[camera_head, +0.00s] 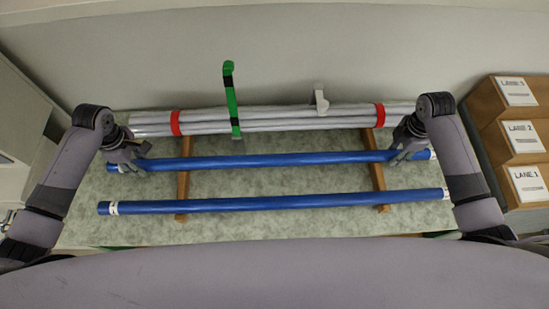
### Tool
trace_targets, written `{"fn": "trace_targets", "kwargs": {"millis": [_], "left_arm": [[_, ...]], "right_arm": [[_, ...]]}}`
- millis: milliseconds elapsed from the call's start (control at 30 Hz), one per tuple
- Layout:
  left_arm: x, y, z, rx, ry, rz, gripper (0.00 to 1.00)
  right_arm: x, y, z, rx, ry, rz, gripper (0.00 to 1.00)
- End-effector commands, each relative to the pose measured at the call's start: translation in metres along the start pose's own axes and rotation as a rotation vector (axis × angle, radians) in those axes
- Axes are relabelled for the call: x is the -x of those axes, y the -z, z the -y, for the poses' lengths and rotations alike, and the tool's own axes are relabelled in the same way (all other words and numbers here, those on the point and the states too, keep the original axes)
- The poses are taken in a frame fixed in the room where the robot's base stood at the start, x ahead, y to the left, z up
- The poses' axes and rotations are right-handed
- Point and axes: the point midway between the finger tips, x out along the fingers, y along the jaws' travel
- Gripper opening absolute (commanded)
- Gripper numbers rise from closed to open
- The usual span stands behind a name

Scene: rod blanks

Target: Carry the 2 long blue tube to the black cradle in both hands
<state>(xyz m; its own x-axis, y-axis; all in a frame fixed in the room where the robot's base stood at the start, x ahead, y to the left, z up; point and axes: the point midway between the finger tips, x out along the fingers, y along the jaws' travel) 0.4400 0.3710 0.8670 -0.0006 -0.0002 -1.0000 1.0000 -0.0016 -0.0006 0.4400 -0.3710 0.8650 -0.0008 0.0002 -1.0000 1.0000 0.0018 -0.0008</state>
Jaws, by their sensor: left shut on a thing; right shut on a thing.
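Two long blue tubes with white end labels lie nearly parallel across the table. My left gripper (130,160) is shut on the far blue tube (270,160) near its left end. My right gripper (401,156) is shut on the same tube near its right end. The tube is roughly level, above the wooden bars; I cannot tell whether it touches them. The near blue tube (270,203) rests across the two wooden bars (183,182), with neither gripper on it. I cannot make out a black cradle in this view.
Behind the tubes is a bundle of pale rods (280,122) with red bands. Brown lane boxes (500,125) are at the right. The green table (290,228) is bare in front.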

Motion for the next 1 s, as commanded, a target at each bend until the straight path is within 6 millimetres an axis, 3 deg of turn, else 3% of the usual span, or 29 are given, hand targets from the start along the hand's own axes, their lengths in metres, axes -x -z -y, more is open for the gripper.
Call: {"fn": "trace_targets", "kwargs": {"millis": [433,1000], "left_arm": [[0.007,0.000,-0.001,0.000,-0.001,-0.001,0.00],[0.051,0.000,0.000,-0.001,0.000,-0.001,0.00]], "right_arm": [[0.007,-0.001,-0.001,0.000,-0.002,0.001,0.00],[0.051,-0.001,0.000,0.000,-0.001,0.001,0.00]]}}
